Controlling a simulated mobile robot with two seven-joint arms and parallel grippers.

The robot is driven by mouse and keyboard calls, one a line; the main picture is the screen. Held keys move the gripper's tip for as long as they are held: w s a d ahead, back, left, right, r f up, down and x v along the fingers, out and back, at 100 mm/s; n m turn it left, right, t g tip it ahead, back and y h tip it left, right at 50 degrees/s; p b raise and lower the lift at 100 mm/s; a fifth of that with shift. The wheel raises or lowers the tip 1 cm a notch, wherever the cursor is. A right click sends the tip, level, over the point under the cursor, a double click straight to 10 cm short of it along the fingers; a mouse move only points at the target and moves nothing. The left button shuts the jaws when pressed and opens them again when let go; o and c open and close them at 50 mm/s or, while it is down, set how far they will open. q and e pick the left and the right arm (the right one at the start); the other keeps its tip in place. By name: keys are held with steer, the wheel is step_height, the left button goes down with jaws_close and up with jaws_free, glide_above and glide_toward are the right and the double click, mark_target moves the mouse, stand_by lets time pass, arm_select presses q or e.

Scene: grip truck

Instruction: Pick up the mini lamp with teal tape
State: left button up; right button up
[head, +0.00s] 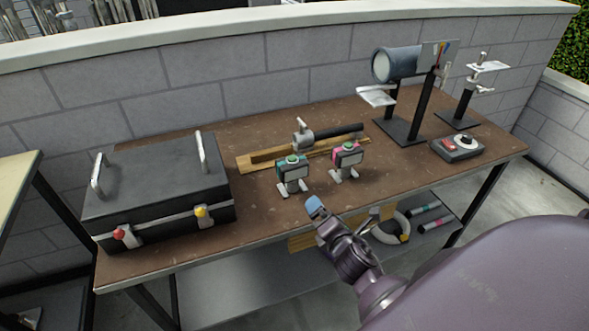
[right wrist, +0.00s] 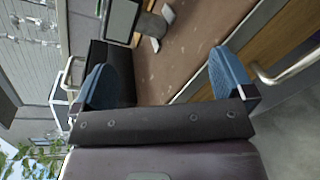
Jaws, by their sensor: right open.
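Two mini lamps stand upright, side by side, near the front middle of the table. The left one, the mini lamp with teal tape (head: 292,174), has a dark body, a pale front panel and grey feet. The other mini lamp, with pink tape (head: 346,161), stands just to its right. My right gripper (head: 315,204) is at the table's front edge, in front of the teal lamp and apart from it. In the right wrist view, the gripper (right wrist: 165,80) is open, with nothing between its blue fingers. A lamp's panel (right wrist: 122,18) shows beyond them; its tape colour is unclear. My left gripper is out of view.
A black case (head: 158,190) sits on the table's left. Behind the lamps lies a wooden bar with a clamp (head: 262,158). A stand with a spotlight (head: 395,66) and a grey control box (head: 457,147) are at the right. A block wall runs behind the table.

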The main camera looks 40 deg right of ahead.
mark_target(296, 172)
steer(key=w+r+n, duration=0.1)
steer(key=n, duration=0.1)
steer(key=w+n+t, duration=0.1)
steer(key=w+n, duration=0.1)
steer(key=n, duration=0.1)
steer(key=w+r+n+t, duration=0.1)
steer(key=n, duration=0.2)
steer(key=shift+w+a+r+y, duration=0.1)
steer(key=shift+w+r+y, duration=0.2)
steer(key=shift+w+r, duration=0.05)
steer(key=n, duration=0.1)
steer(key=w+n, duration=0.1)
steer(key=n, duration=0.2)
steer(key=shift+w+r+y, duration=0.25)
steer(key=shift+w+y, duration=0.05)
steer(key=shift+w+d+r+p, duration=0.15)
steer(key=shift+w+d, duration=0.1)
steer(key=shift+w, duration=1.5)
steer(key=shift+w+d+f+p, duration=0.1)
steer(key=shift+w+d, duration=0.2)
steer(key=shift+w, duration=1.5)
steer(key=shift+w+d+r+p, duration=0.15)
steer(key=shift+w+d, duration=0.1)
steer(key=shift+w, duration=1.5)
steer(key=c, duration=0.9)
